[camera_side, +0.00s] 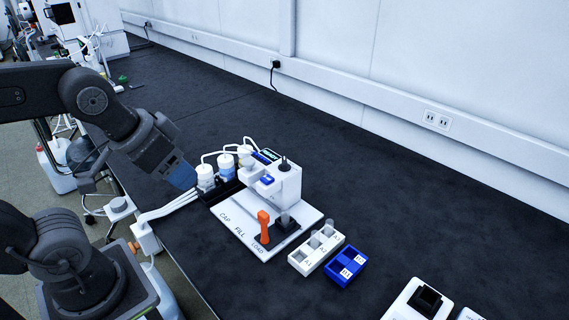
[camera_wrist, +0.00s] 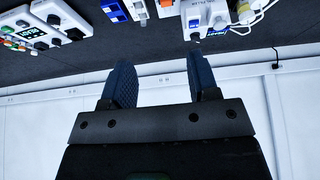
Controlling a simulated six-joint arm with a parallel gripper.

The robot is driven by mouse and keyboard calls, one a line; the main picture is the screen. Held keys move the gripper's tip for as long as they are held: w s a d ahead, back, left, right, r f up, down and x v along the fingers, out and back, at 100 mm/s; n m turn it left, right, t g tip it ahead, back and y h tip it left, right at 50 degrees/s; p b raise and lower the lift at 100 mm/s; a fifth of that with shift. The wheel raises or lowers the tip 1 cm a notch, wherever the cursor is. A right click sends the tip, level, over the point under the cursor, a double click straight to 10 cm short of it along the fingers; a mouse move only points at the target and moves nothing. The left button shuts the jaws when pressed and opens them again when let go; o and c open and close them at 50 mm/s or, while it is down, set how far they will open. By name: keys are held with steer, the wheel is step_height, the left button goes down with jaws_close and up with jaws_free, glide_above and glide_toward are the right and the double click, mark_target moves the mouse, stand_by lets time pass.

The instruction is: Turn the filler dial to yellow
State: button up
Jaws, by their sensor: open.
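The white filler (camera_side: 285,187) stands on a white base plate marked CAP, FILL and LOAD. A small black knob (camera_side: 284,163), which looks like its dial, sits on top; its colour marks and setting are too small to read. The filler (camera_wrist: 207,18) also shows upside down at the top of the wrist view. My gripper (camera_side: 182,176) is left of the filler, above the bench edge and apart from the machine. In the wrist view my gripper (camera_wrist: 160,64) has its two blue fingers spread with nothing between them.
An orange lever (camera_side: 263,226) rises from the plate's front. Capped bottles (camera_side: 226,167) with white tubes stand between my gripper and the filler. A white vial rack (camera_side: 316,250) and a blue rack (camera_side: 346,266) lie to the right. The bench behind is clear up to the wall.

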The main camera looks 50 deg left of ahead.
steer(key=shift+c, duration=0.8)
steer(key=w+r, duration=0.1)
steer(key=w, duration=0.1)
steer(key=w+r+n+g, duration=0.1)
steer(key=w, duration=0.2)
steer(key=w+a+r+n, duration=0.1)
steer(key=w, duration=0.1)
steer(key=shift+w+a+r, duration=0.1)
steer(key=shift+w+r, duration=0.25)
steer(key=shift+w, duration=0.05)
steer(key=shift+c, duration=0.5)
steer(key=n+g, duration=0.5)
steer(key=n, duration=0.3)
glide_above(284, 160)
step_height(284, 160, down, 10)
step_height(284, 160, down, 13)
steer(key=shift+w+f, duration=0.1)
steer(key=shift+f, duration=0.1)
jaws_close()
